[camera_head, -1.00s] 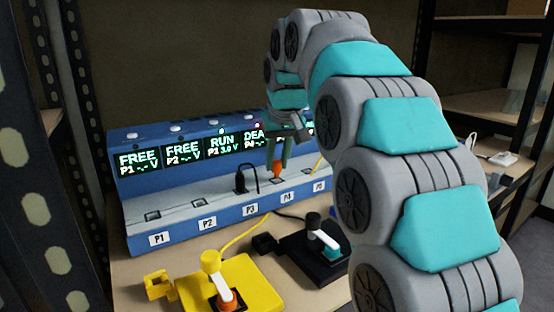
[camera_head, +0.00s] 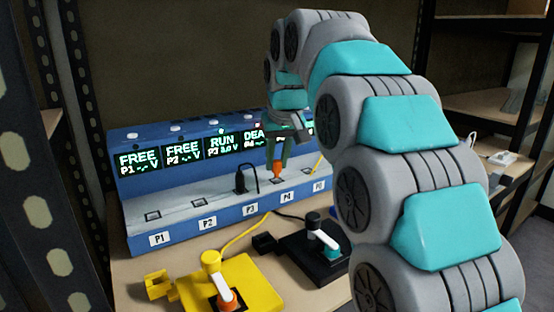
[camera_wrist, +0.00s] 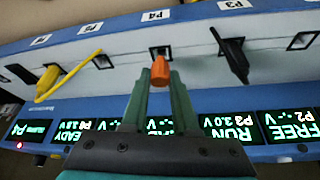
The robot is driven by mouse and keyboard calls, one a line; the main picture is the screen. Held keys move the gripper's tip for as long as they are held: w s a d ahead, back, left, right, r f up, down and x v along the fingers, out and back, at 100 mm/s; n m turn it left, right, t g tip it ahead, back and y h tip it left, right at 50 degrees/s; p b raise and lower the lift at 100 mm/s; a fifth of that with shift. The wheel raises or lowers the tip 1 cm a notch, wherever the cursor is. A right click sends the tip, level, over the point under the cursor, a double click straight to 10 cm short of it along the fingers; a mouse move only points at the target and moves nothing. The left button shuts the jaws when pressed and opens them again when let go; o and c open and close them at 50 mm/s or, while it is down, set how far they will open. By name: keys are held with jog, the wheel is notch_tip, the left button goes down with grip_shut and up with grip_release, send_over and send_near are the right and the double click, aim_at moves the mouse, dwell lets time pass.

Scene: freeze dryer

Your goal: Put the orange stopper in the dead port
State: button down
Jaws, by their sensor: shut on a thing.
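The orange stopper (camera_head: 277,168) is between the fingertips of my gripper (camera_head: 277,160), which is shut on it. In the wrist view the stopper (camera_wrist: 160,70) is at the fingertips, in front of the dark square port P4 (camera_wrist: 158,51). In the head view its lower end is at or just over the P4 socket (camera_head: 278,181); I cannot tell whether it is inside. The display above P4 (camera_head: 255,137) begins "DEA"; my gripper hides the rest.
A black plug (camera_head: 241,181) stands in P3 and a yellow cable (camera_wrist: 75,75) runs into a port beyond P4. Ports P1 (camera_head: 152,216) and P2 (camera_head: 198,202) are empty. Yellow (camera_head: 235,275) and black (camera_head: 305,258) devices stand in front.

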jog(key=shift+f+b, duration=0.55)
jog(key=shift+f, duration=0.6)
dwell(0.6)
jog(key=c, duration=0.6)
grip_release()
